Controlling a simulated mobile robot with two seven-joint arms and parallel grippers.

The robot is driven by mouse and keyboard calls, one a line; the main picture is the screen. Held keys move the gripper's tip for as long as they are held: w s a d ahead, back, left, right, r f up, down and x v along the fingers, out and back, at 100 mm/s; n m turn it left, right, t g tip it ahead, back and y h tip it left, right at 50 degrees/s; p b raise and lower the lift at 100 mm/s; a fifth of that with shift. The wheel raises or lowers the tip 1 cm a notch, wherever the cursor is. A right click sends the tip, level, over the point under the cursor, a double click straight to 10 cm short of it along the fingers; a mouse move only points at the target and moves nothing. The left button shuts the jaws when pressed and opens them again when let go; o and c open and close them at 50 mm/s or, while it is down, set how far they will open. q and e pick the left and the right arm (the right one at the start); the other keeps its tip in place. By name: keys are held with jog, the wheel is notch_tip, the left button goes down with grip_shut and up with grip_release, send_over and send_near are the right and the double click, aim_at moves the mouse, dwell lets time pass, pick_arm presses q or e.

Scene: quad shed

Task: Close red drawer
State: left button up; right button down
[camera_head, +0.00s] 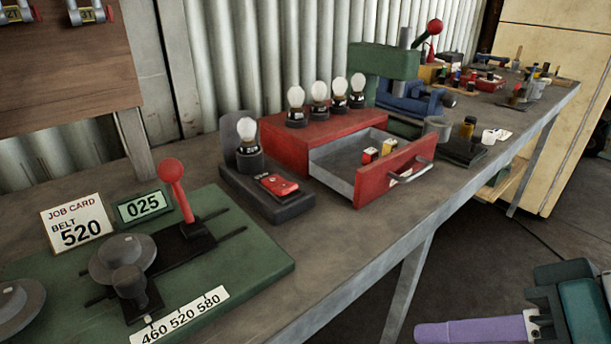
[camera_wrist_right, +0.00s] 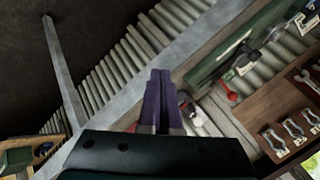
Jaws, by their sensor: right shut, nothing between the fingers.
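The red drawer (camera_head: 378,184) is pulled out of its red cabinet (camera_head: 312,138) on the workbench in the head view. Its front faces right and bears a metal bar handle (camera_head: 412,172). A few small boxes (camera_head: 378,150), red, yellow and white, lie inside near the front. My right gripper (camera_head: 420,333) is at the bottom right of the head view, off the bench edge and apart from the drawer. Its purple fingers are shut and empty; they also show in the right wrist view (camera_wrist_right: 160,74). My left gripper is not in view.
Several bulbs (camera_head: 319,100) stand on the cabinet. A dark charger-like stand (camera_head: 268,203) with a red item sits left of the drawer. A green board (camera_head: 225,235) with a red-knobbed lever is nearer. A cup and vise (camera_head: 410,98) stand beyond. The floor beside the bench looks open.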

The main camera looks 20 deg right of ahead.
jog(key=w+d+f+m+t+b, duration=0.2)
jog(key=w+d+m+t+b, duration=0.1)
jog(key=w+d+m+b, duration=0.15)
jog(key=m+t+b, duration=0.2)
jog(key=m+t, duration=0.2)
jog(key=m, duration=0.1)
send_near(363, 195)
jog(key=shift+g, duration=0.3)
jog(key=x, duration=0.5)
jog(key=shift+w, duration=0.2)
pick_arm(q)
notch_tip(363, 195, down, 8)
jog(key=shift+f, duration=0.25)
pick_arm(e)
jog(key=shift+w+a, duration=0.2)
jog(key=shift+w, duration=0.35)
